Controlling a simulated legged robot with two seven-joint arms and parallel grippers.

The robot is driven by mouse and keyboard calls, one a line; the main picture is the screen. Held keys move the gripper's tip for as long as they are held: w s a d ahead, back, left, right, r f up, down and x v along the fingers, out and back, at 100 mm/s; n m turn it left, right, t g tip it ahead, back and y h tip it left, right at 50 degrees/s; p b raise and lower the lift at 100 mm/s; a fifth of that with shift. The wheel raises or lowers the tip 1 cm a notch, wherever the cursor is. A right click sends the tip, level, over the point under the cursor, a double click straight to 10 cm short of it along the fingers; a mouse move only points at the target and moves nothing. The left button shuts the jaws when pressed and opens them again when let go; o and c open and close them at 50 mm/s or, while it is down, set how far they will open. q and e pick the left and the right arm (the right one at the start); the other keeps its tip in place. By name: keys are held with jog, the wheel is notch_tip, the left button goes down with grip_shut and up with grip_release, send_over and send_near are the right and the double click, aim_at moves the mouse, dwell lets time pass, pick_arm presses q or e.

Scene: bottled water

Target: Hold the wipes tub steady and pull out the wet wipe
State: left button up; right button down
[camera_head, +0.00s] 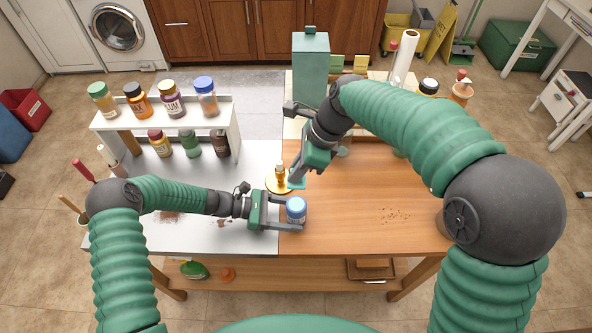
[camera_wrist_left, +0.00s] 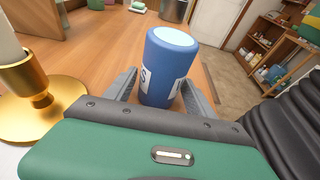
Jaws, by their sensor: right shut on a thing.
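The wipes tub (camera_head: 296,209) is a blue cylinder with a pale top and a white label. It stands upright on the wooden table, near the seam with the grey surface. It also shows in the left wrist view (camera_wrist_left: 168,65). My left gripper (camera_head: 297,212) has one finger on each side of the tub. The fingers are spread; I cannot tell whether they touch it. My right gripper (camera_head: 298,180) is above and behind the tub, shut on a small pale teal piece that looks like the wet wipe. Its fingertips are small and partly hidden.
A gold candle holder (camera_wrist_left: 36,108) stands close to the left gripper. A white rack (camera_head: 232,128) with several bottles is at the back left. A teal canister (camera_head: 311,70) stands at the back. The wooden table (camera_head: 350,225) is mostly clear on the right, with some crumbs.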

pick_arm(q)
jog(key=shift+o, duration=1)
